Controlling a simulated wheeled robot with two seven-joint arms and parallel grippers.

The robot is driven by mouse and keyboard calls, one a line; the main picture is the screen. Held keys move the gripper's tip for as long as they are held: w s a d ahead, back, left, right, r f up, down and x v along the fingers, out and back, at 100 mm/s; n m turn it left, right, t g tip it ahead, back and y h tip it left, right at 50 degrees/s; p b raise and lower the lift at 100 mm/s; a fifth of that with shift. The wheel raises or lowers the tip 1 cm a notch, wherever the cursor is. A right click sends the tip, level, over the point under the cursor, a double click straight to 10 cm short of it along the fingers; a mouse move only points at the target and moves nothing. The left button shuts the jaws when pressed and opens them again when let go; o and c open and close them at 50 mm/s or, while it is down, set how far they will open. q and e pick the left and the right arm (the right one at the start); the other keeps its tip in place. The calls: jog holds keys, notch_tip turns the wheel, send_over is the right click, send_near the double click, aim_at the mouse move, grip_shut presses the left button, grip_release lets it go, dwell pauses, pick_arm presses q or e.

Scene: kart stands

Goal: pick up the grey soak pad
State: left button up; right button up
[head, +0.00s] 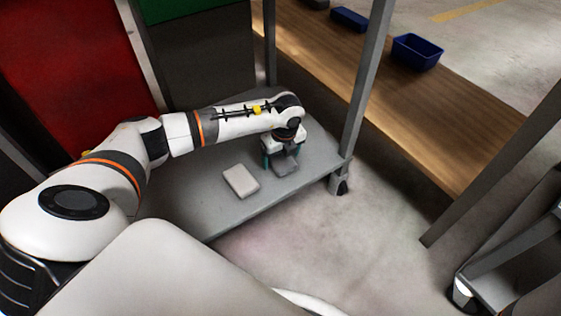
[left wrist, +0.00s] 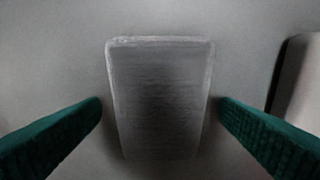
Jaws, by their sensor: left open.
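The grey soak pad (head: 286,167) lies flat on the grey shelf (head: 205,205), partly hidden under my left gripper (head: 280,159) in the head view. In the left wrist view the pad (left wrist: 160,95) is a dark grey rounded slab in the middle. The green fingers of my left gripper (left wrist: 160,105) stand apart, one on each side of it, with a narrow gap visible at each fingertip. The gripper is open and holds nothing. My right gripper is not in view.
A lighter, whitish pad (head: 241,181) lies beside the grey one; its edge shows at the right of the left wrist view (left wrist: 301,85). A grey post (head: 364,85) rises at the shelf's corner. A wooden bench (head: 400,110) with a blue bin (head: 417,52) stands beyond.

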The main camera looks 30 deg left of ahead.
pick_arm(q)
jog(key=shift+c, duration=0.3)
jog(key=c, duration=1)
jog(key=shift+r, duration=0.1)
